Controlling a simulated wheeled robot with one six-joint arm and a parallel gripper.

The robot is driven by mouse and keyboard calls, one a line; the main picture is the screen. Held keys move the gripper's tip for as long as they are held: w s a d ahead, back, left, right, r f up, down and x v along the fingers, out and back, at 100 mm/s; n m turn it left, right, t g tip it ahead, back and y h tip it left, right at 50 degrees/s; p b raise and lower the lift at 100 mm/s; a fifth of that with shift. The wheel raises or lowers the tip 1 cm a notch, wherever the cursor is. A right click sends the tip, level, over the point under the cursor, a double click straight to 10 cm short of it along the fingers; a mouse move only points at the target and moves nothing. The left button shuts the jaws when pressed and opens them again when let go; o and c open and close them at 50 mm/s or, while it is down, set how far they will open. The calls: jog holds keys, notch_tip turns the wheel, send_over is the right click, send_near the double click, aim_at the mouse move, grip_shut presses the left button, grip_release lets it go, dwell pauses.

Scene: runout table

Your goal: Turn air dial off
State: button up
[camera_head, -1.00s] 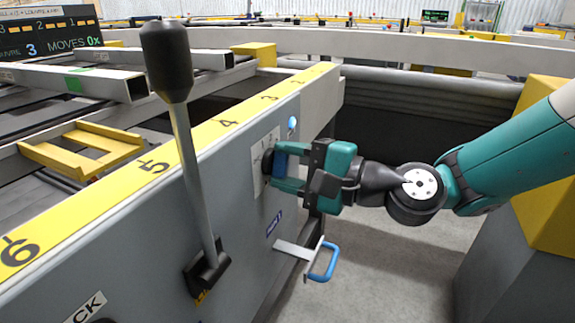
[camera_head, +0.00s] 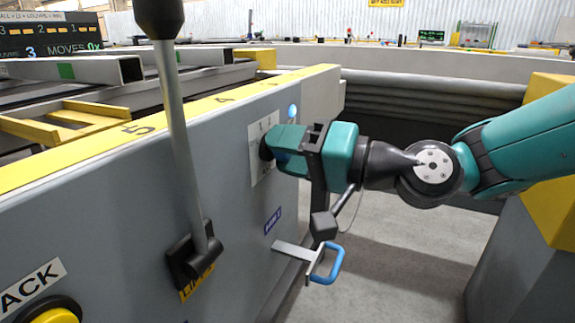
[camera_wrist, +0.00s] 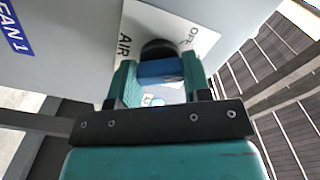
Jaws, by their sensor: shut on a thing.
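The air dial shows in the wrist view as a black round base with a blue grip (camera_wrist: 160,71). It sits on a white plate (camera_wrist: 140,27) marked AIR and OFF. My gripper (camera_wrist: 160,78) is shut on the blue grip, one finger on each side. In the head view, my gripper (camera_head: 276,147) reaches in from the right to the grey panel. The dial's black edge (camera_head: 265,148) shows beside the fingers, which hide most of it. Part of the white plate (camera_head: 257,172) shows around it. The dial's exact pointing is hard to tell.
A blue light (camera_head: 291,110) sits above the dial. A blue-handled lever (camera_head: 327,266) sticks out below it, near my wrist. A tall black-knobbed lever (camera_head: 181,130) and a yellow button (camera_head: 58,315) are on the panel to the left. Open floor lies right of the panel.

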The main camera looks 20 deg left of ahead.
jog(key=shift+f+n+b, duration=0.1)
jog(key=shift+n+b, duration=2.05)
jog(key=shift+n, duration=0.75)
jog(key=o, duration=0.9)
jog(key=shift+d, duration=0.15)
